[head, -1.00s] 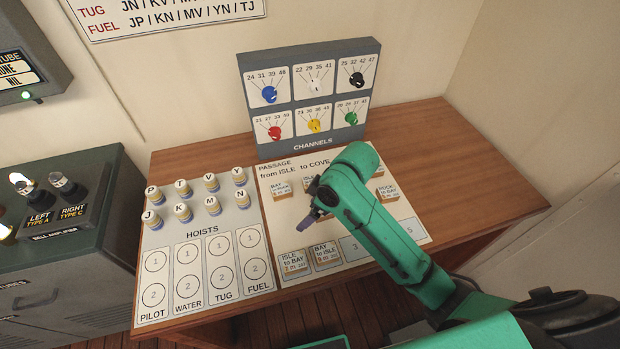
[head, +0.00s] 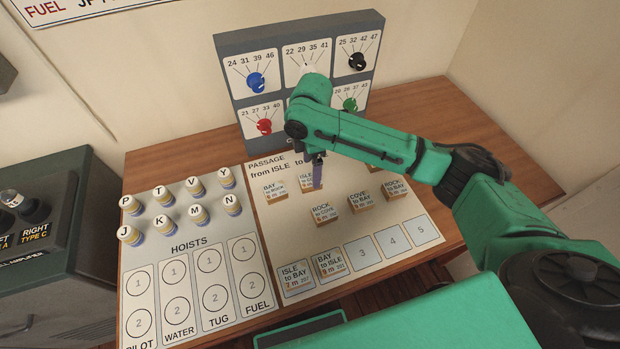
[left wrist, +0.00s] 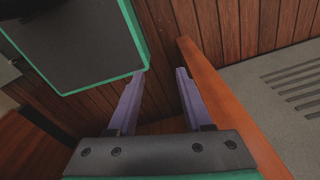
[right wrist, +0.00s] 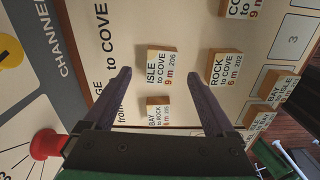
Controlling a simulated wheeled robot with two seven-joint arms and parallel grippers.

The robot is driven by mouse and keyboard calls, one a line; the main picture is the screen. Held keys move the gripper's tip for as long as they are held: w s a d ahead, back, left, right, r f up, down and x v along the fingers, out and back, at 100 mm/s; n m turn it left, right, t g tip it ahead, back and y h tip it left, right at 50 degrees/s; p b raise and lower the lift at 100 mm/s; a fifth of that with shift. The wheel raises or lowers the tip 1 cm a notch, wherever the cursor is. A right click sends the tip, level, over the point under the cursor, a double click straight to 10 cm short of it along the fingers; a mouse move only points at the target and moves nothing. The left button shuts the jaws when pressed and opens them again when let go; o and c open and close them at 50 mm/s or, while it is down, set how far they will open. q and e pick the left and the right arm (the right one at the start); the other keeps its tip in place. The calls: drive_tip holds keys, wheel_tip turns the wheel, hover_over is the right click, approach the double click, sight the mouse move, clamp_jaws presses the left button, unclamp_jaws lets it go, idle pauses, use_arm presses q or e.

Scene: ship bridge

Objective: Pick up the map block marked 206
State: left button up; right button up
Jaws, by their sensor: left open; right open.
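The block marked 206, reading "ISLE to COVE 9 m" (right wrist: 160,68), is a small block with a white top and wooden sides. It sits on the passage board (head: 292,222) and shows partly behind my right gripper in the head view (head: 307,182). My right gripper (head: 318,186) is open and points down over it. In the right wrist view the block lies between the two spread fingertips (right wrist: 158,73), with gaps on both sides; no contact is visible. My left gripper (left wrist: 160,73) is open and empty, away from the board.
The BAY to ROCK block (right wrist: 158,113) and ROCK to COVE block (right wrist: 224,68) sit close by. Several other blocks are on the board. The channels panel (head: 225,60) stands behind. The hoists board (head: 190,262) with several lettered pegs is at left. The desk's right side is clear.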

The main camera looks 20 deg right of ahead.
sight(310, 179)
wheel_tip(310, 179, down, 4)
drive_tip(key=shift+s+a+f+p, duration=0.1)
drive_tip(key=shift+a+f+p, duration=0.1)
drive_tip(key=shift+p, duration=0.3)
clamp_jaws()
